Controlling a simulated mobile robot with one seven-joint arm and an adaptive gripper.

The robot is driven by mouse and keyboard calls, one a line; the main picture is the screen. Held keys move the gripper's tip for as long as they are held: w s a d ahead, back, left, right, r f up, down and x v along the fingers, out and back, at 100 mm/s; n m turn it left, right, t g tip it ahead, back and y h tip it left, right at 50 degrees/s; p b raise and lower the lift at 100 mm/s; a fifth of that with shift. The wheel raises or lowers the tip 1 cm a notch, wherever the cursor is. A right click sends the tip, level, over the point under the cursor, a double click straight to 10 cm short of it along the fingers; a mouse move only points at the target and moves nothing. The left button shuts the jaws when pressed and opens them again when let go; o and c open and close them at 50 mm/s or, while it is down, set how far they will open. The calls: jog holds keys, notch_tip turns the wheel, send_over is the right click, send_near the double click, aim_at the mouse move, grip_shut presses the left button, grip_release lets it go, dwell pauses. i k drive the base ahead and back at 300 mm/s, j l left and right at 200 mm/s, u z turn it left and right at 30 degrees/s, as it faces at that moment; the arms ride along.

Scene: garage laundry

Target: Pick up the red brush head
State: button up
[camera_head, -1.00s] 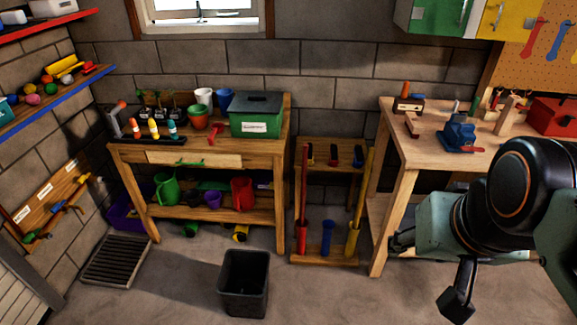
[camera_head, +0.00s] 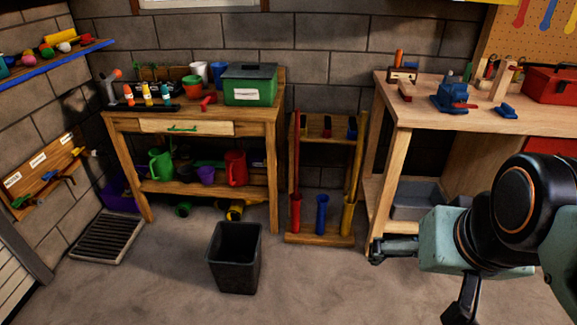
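A wooden rack (camera_head: 293,238) stands between two benches. Three small dark-backed heads sit on its upper shelf. The middle one shows red and appears to be the red brush head (camera_head: 327,127), though it is small and partly shaded. Red, blue and yellow upright pieces stand in the rack's lower part. My gripper (camera_head: 413,284) is at lower right, in front of the right bench. Its two dark fingers look spread apart with nothing between them. It is well away from the rack's shelf, to its right and nearer to me.
The left bench (camera_head: 190,117) holds pots, bottles and a green box (camera_head: 250,85). The right bench (camera_head: 430,105) holds a blue vise (camera_head: 452,96). The floor (camera_head: 310,285) before the rack is clear.

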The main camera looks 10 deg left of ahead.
aim_at(327, 129)
jog(key=i+j, duration=0.2)
jog(key=j, duration=0.2)
jog(key=i+j+u, duration=0.15)
jog(key=j, duration=0.2)
jog(key=i+j, duration=0.25)
jog(key=j, duration=0.15)
jog(key=u, duration=0.05)
